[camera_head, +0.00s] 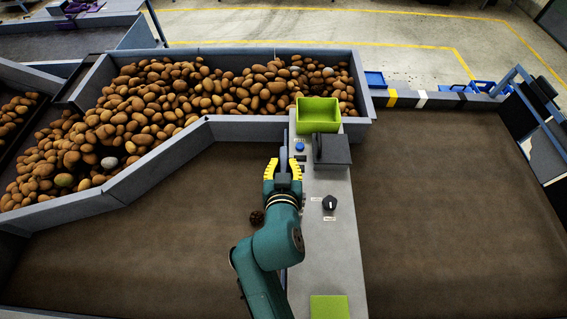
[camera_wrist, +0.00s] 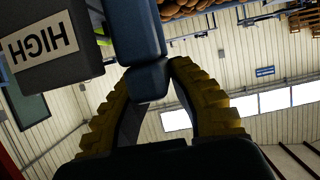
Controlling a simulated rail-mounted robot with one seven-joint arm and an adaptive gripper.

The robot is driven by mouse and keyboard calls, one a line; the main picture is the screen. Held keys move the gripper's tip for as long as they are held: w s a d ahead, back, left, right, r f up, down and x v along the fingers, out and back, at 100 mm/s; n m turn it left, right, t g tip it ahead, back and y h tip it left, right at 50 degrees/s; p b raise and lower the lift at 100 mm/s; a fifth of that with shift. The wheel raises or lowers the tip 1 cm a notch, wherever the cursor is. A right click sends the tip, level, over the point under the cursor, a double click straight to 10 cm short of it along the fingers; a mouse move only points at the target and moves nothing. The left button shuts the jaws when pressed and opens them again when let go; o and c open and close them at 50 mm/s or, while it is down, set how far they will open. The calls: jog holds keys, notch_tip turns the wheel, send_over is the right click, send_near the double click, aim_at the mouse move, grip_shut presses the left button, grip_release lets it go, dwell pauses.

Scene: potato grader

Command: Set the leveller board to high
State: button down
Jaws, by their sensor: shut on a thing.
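My gripper (camera_head: 283,170) has yellow ribbed fingers and is beside the left edge of the grey console. In the wrist view, the fingers (camera_wrist: 152,75) close around the lower end of a blue-grey handle (camera_wrist: 140,35), which I take to be the leveller board's lever. A dark block with an upside-down white HIGH label (camera_wrist: 43,47) is left of the handle in that view. In the camera_head view the handle is largely hidden by the fingers, and I cannot read its setting. The leveller board itself cannot be told apart.
The grey console (camera_head: 318,255) carries a green bin (camera_head: 318,113), a dark box (camera_head: 331,150), a blue button (camera_head: 299,146), a black knob (camera_head: 329,203) and a green pad (camera_head: 329,308). A potato-filled trough (camera_head: 160,175) lies behind. Brown belts (camera_head: 450,210) flank the console.

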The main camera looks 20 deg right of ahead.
notch_tip(320, 180, up, 6)
jog(key=p, duration=0.2)
jog(key=shift+f+p, duration=0.25)
jog(key=shift+p, duration=0.1)
jog(key=shift+w, duration=0.1)
jog(key=c, duration=0.9)
grip_release()
jog(key=shift+f, duration=0.2)
jog(key=v, duration=1.2)
jog(key=shift+f, duration=0.1)
